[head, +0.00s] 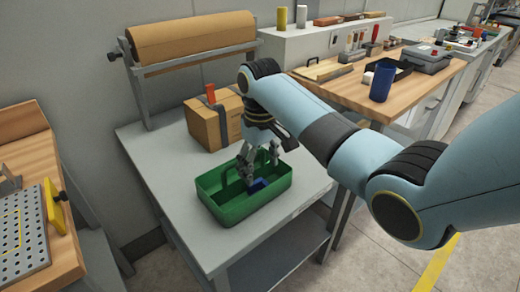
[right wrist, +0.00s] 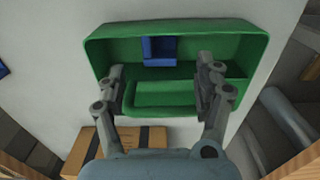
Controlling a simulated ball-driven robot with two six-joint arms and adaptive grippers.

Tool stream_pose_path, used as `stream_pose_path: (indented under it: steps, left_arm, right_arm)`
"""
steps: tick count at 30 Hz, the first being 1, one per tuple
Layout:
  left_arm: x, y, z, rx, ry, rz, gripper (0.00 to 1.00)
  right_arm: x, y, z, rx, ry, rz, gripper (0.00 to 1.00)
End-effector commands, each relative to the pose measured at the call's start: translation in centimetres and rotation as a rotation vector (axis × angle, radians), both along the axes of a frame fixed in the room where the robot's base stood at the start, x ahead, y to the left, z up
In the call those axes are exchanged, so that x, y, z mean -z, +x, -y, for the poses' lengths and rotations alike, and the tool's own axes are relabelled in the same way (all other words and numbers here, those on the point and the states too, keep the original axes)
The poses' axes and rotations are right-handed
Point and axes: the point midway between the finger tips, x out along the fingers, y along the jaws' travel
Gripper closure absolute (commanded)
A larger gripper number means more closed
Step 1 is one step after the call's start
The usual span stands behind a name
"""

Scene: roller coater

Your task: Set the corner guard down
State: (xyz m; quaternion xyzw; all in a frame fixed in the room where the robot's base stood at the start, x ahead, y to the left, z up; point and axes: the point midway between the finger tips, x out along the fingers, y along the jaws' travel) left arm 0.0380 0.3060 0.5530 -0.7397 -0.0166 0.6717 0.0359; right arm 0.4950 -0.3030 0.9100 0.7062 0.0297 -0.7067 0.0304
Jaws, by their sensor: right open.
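The corner guard, a small blue angled piece (head: 258,185), lies inside the green tote (head: 240,211) on the grey table. In the right wrist view the blue piece (right wrist: 160,50) sits in the tote's upper compartment, against the wall. My right gripper (head: 260,168) is over the tote, pointing down. In the right wrist view its fingers (right wrist: 160,72) are spread wide with nothing between them, and the blue piece lies just beyond the gap. My left gripper is not in view.
A cardboard box (head: 213,122) with a dark strap and orange piece stands behind the tote. A brown paper roll (head: 190,37) is on a stand at the table's back. A wooden bench (head: 350,91) with a blue cup (head: 382,82) is at right. The table's front left is clear.

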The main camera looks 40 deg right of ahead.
Motion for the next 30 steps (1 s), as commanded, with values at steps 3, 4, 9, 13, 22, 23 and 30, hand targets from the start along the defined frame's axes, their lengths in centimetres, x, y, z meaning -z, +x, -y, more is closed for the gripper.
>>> stream_pose_path:
  steps: [3,4,9,13,22,23,30]
  left_arm:
    - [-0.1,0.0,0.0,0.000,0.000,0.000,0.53]
    - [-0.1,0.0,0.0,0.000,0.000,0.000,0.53]
    - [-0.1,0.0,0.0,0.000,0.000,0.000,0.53]
    - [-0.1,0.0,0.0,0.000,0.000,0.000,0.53]
    - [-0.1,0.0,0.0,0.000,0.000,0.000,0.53]
    - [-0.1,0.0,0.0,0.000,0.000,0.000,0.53]
    - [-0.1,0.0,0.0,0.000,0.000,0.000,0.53]
  right_arm:
    - [-2.4,0.1,0.0,-0.001,0.000,0.003,0.31]
    - [-2.9,0.1,0.0,-0.001,0.000,0.003,0.31]
    - [-4.6,0.1,0.0,-0.001,0.000,0.002,0.31]
    - [-4.9,0.0,0.0,0.000,0.000,0.000,0.31]
    - [-4.9,0.0,0.0,0.000,0.000,0.000,0.31]
    - [-4.8,0.0,0.0,0.000,0.000,0.000,0.31]
    - [-3.9,-1.4,-0.1,-0.002,-0.008,0.013,0.31]
